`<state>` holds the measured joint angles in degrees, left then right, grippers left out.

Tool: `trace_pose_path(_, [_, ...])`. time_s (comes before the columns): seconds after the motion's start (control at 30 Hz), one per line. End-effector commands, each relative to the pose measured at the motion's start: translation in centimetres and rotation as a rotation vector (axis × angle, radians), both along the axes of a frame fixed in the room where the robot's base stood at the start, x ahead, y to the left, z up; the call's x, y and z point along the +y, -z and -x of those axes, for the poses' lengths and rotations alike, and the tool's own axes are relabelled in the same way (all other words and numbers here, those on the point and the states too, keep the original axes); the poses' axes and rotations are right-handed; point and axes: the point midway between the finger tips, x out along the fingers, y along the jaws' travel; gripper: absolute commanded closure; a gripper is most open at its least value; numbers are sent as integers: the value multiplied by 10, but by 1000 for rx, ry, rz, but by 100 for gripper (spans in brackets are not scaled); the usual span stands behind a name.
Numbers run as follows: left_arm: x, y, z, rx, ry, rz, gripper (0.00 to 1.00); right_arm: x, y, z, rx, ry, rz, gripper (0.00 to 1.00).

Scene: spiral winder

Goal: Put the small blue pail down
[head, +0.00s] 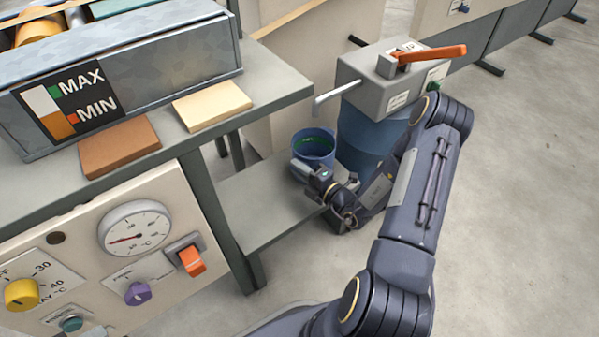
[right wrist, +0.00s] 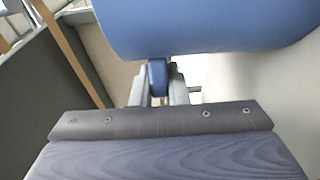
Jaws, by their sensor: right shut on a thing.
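The small blue pail (head: 314,144) is upright over the low grey shelf, below the spout of the grey dispenser; green shows inside it. I cannot tell whether its bottom touches the shelf. My right gripper (head: 318,178) is at the pail's near side, shut on a part of it. In the right wrist view the pail (right wrist: 210,25) fills the top, and the right gripper (right wrist: 158,85) is closed on a blue tab beneath its wall. The fingertips are partly hidden by the tab. My left gripper is not in view.
The low shelf (head: 255,205) has bare room left of and in front of the pail. The dispenser (head: 390,75) with a bent spout and orange lever stands behind on a larger blue container (head: 365,135). The bench (head: 270,85) and its leg stand at left.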

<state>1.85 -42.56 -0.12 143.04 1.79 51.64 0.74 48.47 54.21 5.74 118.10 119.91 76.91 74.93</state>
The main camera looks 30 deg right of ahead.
Motion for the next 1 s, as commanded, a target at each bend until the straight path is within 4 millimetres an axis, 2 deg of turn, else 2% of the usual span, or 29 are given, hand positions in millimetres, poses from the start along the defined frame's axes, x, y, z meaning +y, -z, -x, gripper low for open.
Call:
trace_pose_path(0.3, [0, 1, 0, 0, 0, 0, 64, 0, 2, 0, -2, 0, 0, 100])
trace_pose_path(0.33, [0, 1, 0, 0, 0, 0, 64, 0, 2, 0, -2, 0, 0, 84])
trace_pose_path(0.5, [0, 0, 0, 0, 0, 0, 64, 0, 1, 0, -2, 0, 0, 64])
trace_pose_path(0.83, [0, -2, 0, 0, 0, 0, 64, 0, -4, 0, -2, -1, 1, 64])
trace_pose_path(1.0, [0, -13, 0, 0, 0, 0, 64, -7, -4, 23, 1, 4, -2, 64])
